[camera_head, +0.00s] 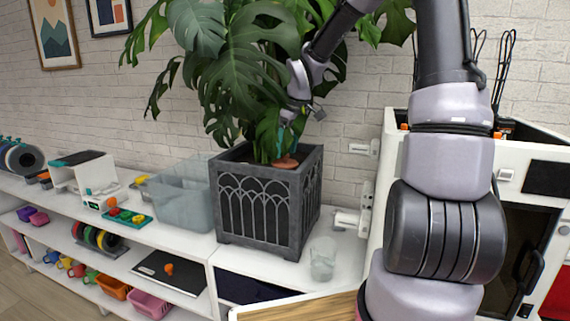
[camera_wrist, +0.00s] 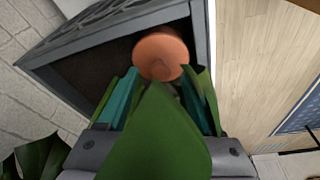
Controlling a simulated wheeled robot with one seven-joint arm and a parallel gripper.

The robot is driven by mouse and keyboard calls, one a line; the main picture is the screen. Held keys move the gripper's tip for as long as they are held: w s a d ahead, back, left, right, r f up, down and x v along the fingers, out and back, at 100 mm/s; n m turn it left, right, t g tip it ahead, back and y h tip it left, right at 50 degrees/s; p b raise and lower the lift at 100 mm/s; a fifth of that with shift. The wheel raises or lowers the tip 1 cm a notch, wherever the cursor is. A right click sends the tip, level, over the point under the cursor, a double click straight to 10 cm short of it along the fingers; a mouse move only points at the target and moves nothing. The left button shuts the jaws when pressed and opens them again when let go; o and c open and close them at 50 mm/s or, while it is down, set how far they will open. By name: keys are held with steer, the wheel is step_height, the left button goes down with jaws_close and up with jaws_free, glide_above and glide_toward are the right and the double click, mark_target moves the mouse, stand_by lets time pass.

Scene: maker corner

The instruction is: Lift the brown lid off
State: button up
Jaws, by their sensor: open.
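The brown lid (camera_head: 287,162) is a small terracotta-coloured disc inside the dark grey planter (camera_head: 263,226), below the plant's leaves. In the wrist view the lid (camera_wrist: 162,54) lies just ahead of the fingertips, near the planter's rim. My gripper (camera_wrist: 160,84) is open, pointing down into the planter, with its teal fingers on either side of a green leaf. The leaf hides the space between the fingers, so contact with the lid cannot be told. In the head view my gripper (camera_head: 284,146) is partly covered by leaves.
The large plant (camera_head: 235,65) surrounds my wrist with broad leaves. A clear bin (camera_head: 180,200) stands left of the planter and a clear cup (camera_head: 322,258) right of it, on the white shelf. A white 3D-printer-like enclosure (camera_head: 393,150) stands to the right.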

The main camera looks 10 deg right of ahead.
steer(key=shift+w+a+f, duration=0.15)
steer(key=shift+f, duration=0.4)
jaws_close()
